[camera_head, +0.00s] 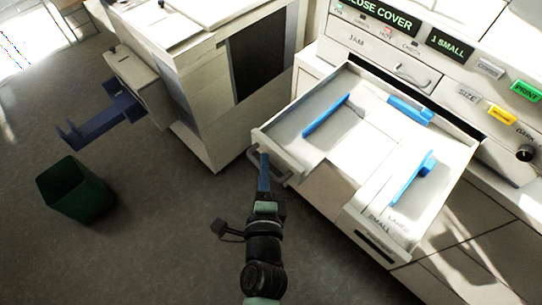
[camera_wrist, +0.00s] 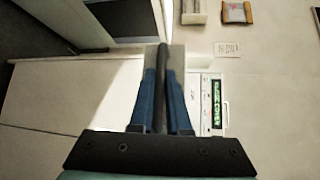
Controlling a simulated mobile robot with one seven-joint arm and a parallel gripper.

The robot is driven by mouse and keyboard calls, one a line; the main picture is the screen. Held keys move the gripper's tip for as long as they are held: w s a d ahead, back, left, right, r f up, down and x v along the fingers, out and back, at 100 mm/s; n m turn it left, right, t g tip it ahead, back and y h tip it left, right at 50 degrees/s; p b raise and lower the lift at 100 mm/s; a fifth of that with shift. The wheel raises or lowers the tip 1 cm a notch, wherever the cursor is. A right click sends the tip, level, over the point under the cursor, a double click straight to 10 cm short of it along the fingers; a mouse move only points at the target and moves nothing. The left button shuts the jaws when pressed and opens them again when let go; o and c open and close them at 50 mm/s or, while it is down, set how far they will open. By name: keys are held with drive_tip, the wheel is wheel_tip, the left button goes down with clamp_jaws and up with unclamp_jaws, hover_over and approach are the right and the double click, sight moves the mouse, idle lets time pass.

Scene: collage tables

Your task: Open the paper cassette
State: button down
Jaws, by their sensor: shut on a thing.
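The paper cassette (camera_head: 318,148) is a white drawer, pulled far out of the copier front, with its inside showing. The fingers hide part of the handle.
The control panel (camera_head: 420,45) with lit labels is above the cassette. A white cabinet (camera_head: 190,90) stands close to the left, with a blue bracket (camera_head: 100,118) on its side. A green bin (camera_head: 75,190) stands on the floor. The grey floor between bin and arm is clear.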

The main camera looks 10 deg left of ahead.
drive_tip(key=shift+s+a, duration=0.2)
drive_tip(key=shift+s, duration=0.15)
drive_tip(key=c, duration=1.2)
unclamp_jaws()
drive_tip(key=shift+o, duration=0.2)
drive_tip(key=shift+s, duration=0.1)
drive_tip(key=b+v, duration=0.4)
drive_tip(key=v, duration=0.8)
drive_tip(key=shift+s, duration=0.35)
drive_tip(key=shift+d+r, duration=0.1)
